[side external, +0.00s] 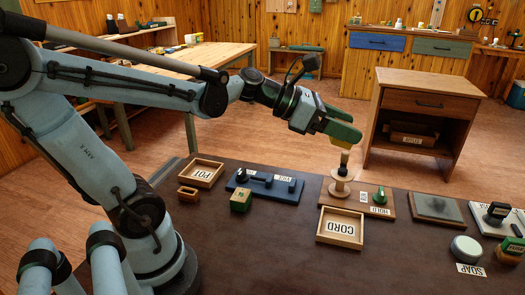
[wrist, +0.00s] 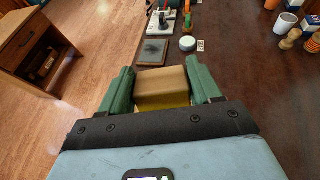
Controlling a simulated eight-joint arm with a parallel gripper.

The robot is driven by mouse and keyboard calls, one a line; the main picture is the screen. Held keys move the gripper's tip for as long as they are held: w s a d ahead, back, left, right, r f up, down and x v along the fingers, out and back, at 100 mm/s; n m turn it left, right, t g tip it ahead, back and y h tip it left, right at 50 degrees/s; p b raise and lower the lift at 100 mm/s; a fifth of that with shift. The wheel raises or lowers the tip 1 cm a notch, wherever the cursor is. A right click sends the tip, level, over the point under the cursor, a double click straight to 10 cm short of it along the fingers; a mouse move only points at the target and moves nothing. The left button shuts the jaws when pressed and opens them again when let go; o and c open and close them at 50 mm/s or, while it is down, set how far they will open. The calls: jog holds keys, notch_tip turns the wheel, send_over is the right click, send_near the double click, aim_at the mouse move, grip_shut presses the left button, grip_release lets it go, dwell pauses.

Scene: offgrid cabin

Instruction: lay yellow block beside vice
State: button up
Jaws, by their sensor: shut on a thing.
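My gripper (side external: 343,132) has green fingers and is held in the air above the table, over a wooden spool. In the wrist view my gripper (wrist: 160,84) is shut on the yellow block (wrist: 162,92), which has a tan upper face and a yellow lower face between the fingers. In the side view the fingers mostly hide the block. The vice (side external: 265,186), a dark blue tool on a blue base with a small label, lies on the table to the left of and below my gripper. The vice is not seen in the wrist view.
A tan-green block (side external: 240,200) sits close in front of the vice. The wooden spool (side external: 341,186) stands upright below my gripper. A CORD tray (side external: 340,227) and a POT tray (side external: 201,172) are on the table. The dark table front (side external: 270,255) is clear.

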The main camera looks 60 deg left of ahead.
jog(key=r+n+y, duration=0.1)
jog(key=r, duration=0.1)
jog(key=a+r+y, duration=0.1)
jog(key=r, duration=0.1)
jog(key=r+n+t, duration=0.1)
jog(key=r, duration=0.1)
jog(key=shift+s+a+n+y, duration=0.3)
jog(key=shift+a+y, duration=0.1)
jog(key=d+f+m+g+h, duration=0.1)
jog(key=f, duration=0.2)
jog(key=d+f+m+h, duration=0.1)
jog(key=f+m+h, duration=0.1)
jog(key=f, duration=0.2)
jog(key=d+f+m+g+h, duration=0.1)
jog(key=f+h, duration=0.1)
jog(key=f, duration=0.1)
jog(key=shift+s+f+m+g, duration=0.2)
jog(key=shift+m+g, duration=0.1)
jog(key=shift+m, duration=0.1)
jog(key=s+d+f+m+g+h, duration=0.3)
jog(key=s+f+m+g, duration=0.2)
jog(key=s+f, duration=0.2)
jog(key=shift+s+d+m+h, duration=0.2)
jog(key=shift+s+m+h, duration=0.05)
jog(key=shift+m+h, duration=0.05)
jog(key=shift+f, duration=0.1)
